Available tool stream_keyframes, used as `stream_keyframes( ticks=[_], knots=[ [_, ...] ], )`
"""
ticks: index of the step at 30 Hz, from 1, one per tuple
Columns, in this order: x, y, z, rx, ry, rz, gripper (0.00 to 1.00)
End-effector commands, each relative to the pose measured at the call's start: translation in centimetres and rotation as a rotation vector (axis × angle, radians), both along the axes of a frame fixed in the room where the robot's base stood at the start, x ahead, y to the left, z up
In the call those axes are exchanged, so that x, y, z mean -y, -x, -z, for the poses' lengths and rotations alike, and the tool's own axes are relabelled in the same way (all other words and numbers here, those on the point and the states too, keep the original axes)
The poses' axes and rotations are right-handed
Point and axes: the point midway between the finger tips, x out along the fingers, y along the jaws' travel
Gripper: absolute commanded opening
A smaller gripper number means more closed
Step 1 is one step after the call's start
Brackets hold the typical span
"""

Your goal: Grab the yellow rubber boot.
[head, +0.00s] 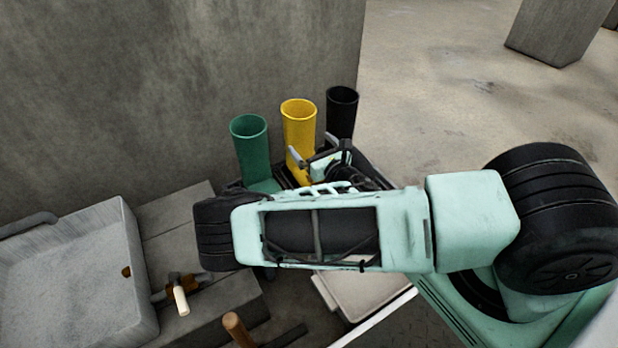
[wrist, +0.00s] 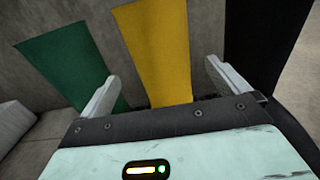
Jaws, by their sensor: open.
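The yellow rubber boot (head: 298,125) stands upright between a green boot (head: 250,150) and a black boot (head: 342,112) in the head view. My arm hides part of its lower half. In the wrist view the yellow boot (wrist: 156,52) rises straight ahead, its shaft between the lines of my two fingers. My gripper (wrist: 160,82) is open, one finger on each side of the yellow shaft, with nothing held. The left finger overlaps the green boot (wrist: 62,68) in the picture. I cannot tell whether either finger touches a boot.
A concrete wall (head: 180,80) stands behind the boots. A stone sink (head: 75,280) is at the left, with a white-handled tool (head: 181,300) beside it. A wooden handle (head: 237,329) sticks up at the front. Open floor (head: 450,100) lies to the right.

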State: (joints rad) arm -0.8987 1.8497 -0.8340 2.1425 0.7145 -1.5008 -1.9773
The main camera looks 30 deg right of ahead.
Motion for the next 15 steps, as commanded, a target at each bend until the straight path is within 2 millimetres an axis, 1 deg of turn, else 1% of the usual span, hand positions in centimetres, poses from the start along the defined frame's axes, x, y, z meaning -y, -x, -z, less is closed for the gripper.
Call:
stream_keyframes(
  ticks=[7,12,15],
  knots=[
    [0.0,-1.9,0.1,0.002,-0.002,0.0,1.0],
    [0.2,-4.4,0.2,0.003,-0.003,0.0,1.0],
    [0.2,-5.5,0.2,0.002,-0.002,0.0,1.0]
  ],
)
